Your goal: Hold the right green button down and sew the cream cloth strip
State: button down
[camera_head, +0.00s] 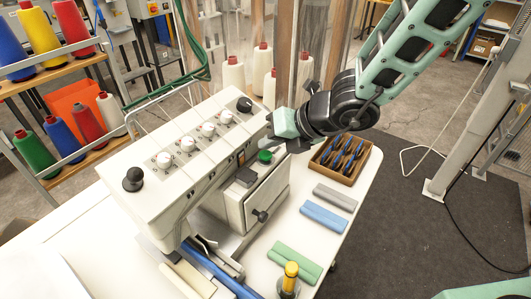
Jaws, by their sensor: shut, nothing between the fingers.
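The white sewing machine (187,150) stands on the white table, with dials along its top. One green button (265,156) shows on the machine's right side, beside a grey block; I cannot make out a second green button. My gripper (271,141) is shut and empty, close to the machine's right end, just above and behind the green button in the picture. I cannot tell whether it touches the machine. The stitching area is mostly hidden by the machine head.
A wooden tray (324,164) with blue-handled tools sits at the table's right. Folded grey (335,197), blue (323,217) and green (295,262) cloths lie in front of it. A yellow-topped post (290,275) stands at the near edge. Thread cones (233,75) stand behind the machine.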

aim_at(270, 156)
jog(key=shift+f, duration=0.1)
dwell(0.7)
jog(key=shift+f+b, duration=0.3)
jog(key=shift+b, duration=0.35)
jog(key=shift+f+b, duration=0.55)
dwell(1.5)
jog(key=shift+r, duration=0.15)
dwell(1.9)
jog(key=shift+r+p, duration=0.7)
jog(key=shift+r, duration=0.15)
jog(key=shift+r, duration=0.1)
jog(key=shift+r+p, duration=2.05)
jog(key=shift+r, duration=0.35)
